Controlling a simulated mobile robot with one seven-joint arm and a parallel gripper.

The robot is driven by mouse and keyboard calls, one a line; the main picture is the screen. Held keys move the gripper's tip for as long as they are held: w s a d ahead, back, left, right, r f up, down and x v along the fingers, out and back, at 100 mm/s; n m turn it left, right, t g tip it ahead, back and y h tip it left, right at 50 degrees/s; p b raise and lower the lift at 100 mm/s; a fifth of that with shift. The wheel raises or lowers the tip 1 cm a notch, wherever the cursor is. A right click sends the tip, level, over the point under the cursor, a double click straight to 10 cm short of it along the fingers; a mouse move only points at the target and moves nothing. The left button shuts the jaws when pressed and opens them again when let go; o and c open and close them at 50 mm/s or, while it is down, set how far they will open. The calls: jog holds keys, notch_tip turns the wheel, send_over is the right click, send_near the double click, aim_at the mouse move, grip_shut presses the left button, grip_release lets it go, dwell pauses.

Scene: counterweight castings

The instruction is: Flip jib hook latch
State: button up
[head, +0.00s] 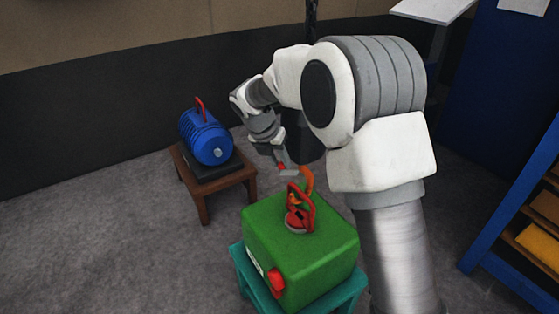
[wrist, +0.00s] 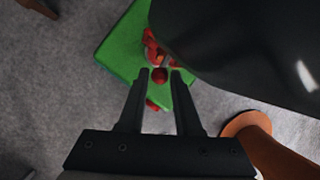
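In the head view, an orange hook (head: 307,180) hangs just above the green casting (head: 325,246), by the red lifting eye (head: 300,210) on its top. My gripper (head: 288,171) is beside the hook's upper left, with a small red piece near its fingers. In the wrist view, my gripper (wrist: 161,73) has its fingers apart. A round red knob (wrist: 160,75) shows between the tips, with a gap on each side; I cannot tell if it is the latch's end. The latch itself is not clearly made out. Red and orange parts (wrist: 153,48) lie beyond, over the green casting.
The green casting stands on a teal stand (head: 241,268). A blue ribbed casting (head: 206,138) with a red handle sits on a brown stool (head: 203,203) to the left. A blue shelf rack (head: 487,240) is at right. Grey floor is open at left.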

grip_shut()
dwell(1.1)
